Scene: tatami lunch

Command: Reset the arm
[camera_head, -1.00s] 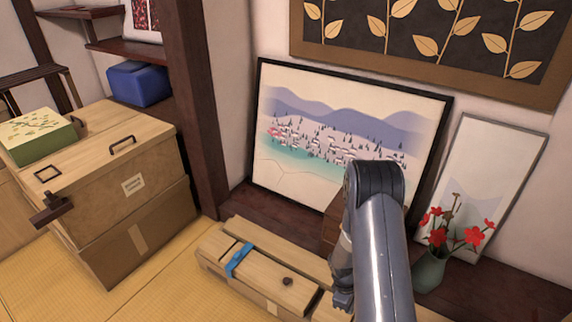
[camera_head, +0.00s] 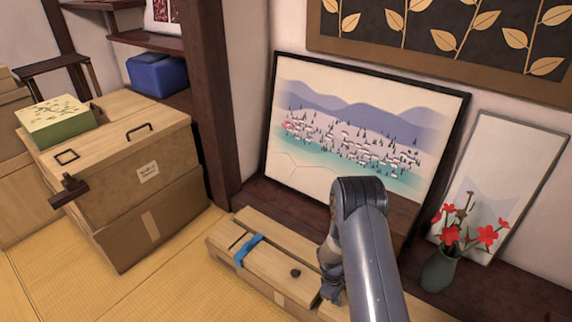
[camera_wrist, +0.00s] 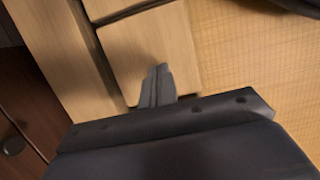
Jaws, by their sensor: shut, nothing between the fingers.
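My arm (camera_head: 370,250) reaches up from the bottom of the head view and bends down in front of the framed landscape picture. Its lower end hangs beside the long wooden box (camera_head: 262,262) with the blue band. In the wrist view my gripper (camera_wrist: 158,72) shows with its two fingers together and nothing between them. Pale wooden panels (camera_wrist: 140,45) lie beyond the fingertips. Whether the fingers touch the wood cannot be told. The head view does not show the fingertips clearly.
The framed landscape (camera_head: 350,130) leans on the wall behind my arm. A vase with red flowers (camera_head: 440,270) stands to the right by a white panel (camera_head: 500,190). Stacked wooden boxes (camera_head: 150,215) stand at the left. Tatami floor (camera_head: 60,285) is clear at the lower left.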

